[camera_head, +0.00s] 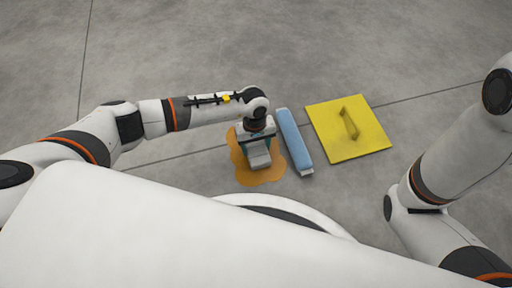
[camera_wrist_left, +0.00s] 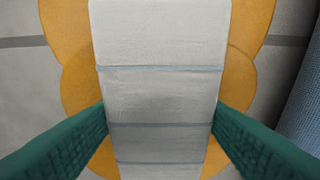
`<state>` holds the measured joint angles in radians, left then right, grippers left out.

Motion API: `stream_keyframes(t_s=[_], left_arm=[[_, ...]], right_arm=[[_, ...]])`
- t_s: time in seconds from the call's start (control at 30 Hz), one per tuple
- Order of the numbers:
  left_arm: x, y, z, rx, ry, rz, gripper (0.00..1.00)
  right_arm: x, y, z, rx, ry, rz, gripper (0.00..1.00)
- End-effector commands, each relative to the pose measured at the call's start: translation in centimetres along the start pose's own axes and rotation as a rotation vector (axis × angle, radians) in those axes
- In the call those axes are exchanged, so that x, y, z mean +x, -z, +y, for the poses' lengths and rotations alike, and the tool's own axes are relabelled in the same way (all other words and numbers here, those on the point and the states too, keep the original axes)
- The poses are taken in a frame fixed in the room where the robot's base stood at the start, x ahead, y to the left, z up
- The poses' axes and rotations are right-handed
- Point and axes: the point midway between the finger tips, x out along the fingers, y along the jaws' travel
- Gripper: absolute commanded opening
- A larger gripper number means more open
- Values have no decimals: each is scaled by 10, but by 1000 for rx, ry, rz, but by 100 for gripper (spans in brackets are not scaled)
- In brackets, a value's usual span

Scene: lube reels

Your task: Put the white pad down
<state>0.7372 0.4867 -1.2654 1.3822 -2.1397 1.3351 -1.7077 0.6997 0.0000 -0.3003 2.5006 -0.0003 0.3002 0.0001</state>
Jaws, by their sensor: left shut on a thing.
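The white pad (camera_wrist_left: 160,95) is a long pale block with thin grey-blue bands across it. It fills the middle of the left wrist view, between the green fingers of my left gripper (camera_wrist_left: 160,135). In the head view the pad (camera_head: 260,160) shows below my left gripper (camera_head: 257,143), over the orange spill (camera_head: 242,173). My left gripper is shut on the pad. I cannot tell whether the pad touches the floor. My right arm shows at the right of the head view, but its gripper is out of the picture.
A long blue roll-shaped pad (camera_head: 294,140) lies just right of the spill; its edge also shows in the left wrist view (camera_wrist_left: 305,115). A yellow square plate (camera_head: 330,142) with a handle lies further right. The grey floor beyond is clear.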

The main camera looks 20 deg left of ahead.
Motion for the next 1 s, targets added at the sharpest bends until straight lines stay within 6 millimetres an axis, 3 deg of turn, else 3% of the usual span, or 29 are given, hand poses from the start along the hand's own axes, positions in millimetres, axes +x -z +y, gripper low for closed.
stream_keyframes(t_s=[0.33, 0.37, 0.47, 0.83, 1.0], left_arm=[[3, -1, 0, 0, 1, -1, 39], [2, -1, 0, 0, 1, -1, 66], [2, -1, 0, 0, 1, -1, 82], [-1, 0, 0, 0, 1, -1, 83], [-18, 0, 0, 0, 1, -2, 83]], right_arm=[[-3, -1, 1, 0, -1, -1, 36], [-2, -1, 0, 0, -1, -1, 36], [-1, -1, 0, 0, -1, -1, 36], [1, 0, 0, 0, -1, 0, 36], [12, 4, -2, 0, -1, 0, 36]])
